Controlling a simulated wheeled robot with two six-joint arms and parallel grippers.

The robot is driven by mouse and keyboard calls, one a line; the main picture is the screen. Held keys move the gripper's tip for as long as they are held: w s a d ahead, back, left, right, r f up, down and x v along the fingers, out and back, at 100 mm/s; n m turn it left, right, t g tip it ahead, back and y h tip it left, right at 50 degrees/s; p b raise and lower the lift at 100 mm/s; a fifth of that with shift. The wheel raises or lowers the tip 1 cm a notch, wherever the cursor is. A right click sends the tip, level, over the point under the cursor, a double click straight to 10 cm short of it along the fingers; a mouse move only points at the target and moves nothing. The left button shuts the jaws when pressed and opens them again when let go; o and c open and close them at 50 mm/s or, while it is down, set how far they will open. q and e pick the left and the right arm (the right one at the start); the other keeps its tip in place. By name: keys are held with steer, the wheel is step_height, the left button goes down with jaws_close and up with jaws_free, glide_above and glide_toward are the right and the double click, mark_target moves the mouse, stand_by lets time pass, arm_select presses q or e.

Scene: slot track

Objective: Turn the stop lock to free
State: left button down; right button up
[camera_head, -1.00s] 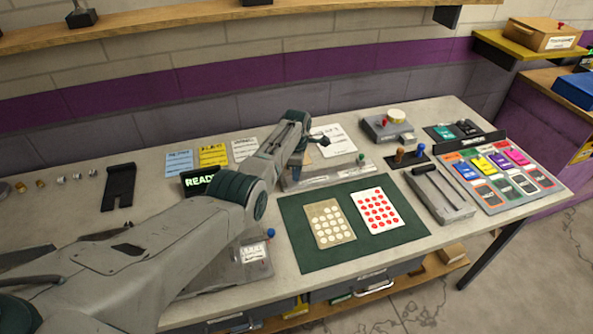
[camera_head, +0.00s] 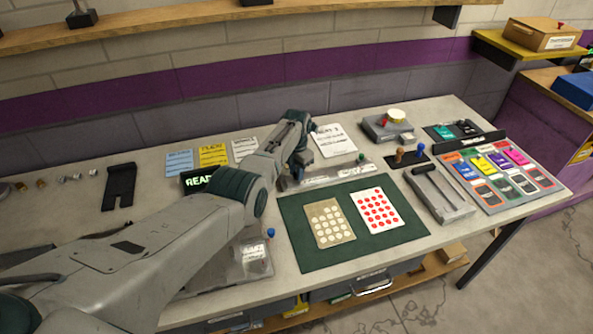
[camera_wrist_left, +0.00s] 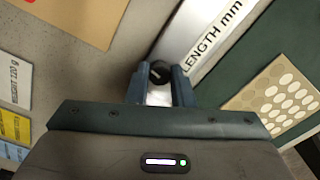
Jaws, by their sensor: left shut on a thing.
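My left gripper (camera_head: 298,172) is down at the left end of the slot track (camera_head: 345,175), a pale bar with lettering along its face. In the left wrist view its two blue fingers (camera_wrist_left: 160,84) are shut on a small black round knob (camera_wrist_left: 158,72) with a light line on its top, apparently the stop lock. The track also shows there, with the words "LENGTH mm" (camera_wrist_left: 212,40). Any lock or free marks around the knob are hidden or too small to read. A small green knob (camera_head: 361,158) stands at the track's right end. My right gripper is not in view.
A green mat (camera_head: 300,255) with two dotted cards lies in front of the track. A grey slider block (camera_head: 440,195) and a colour card board (camera_head: 505,180) stand to the right. Paper cards (camera_head: 213,155) lie behind my left arm.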

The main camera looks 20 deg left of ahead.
arm_select(q)
steer(key=shift+r+n, duration=0.1)
steer(key=shift+n, duration=0.7)
steer(key=c, duration=1.3)
jaws_free()
steer(key=shift+o, duration=0.2)
steer(key=shift+r, duration=0.2)
step_height(320, 180, up, 10)
steer(key=b, duration=0.1)
steer(key=shift+r, duration=0.2)
steer(key=shift+f, duration=0.1)
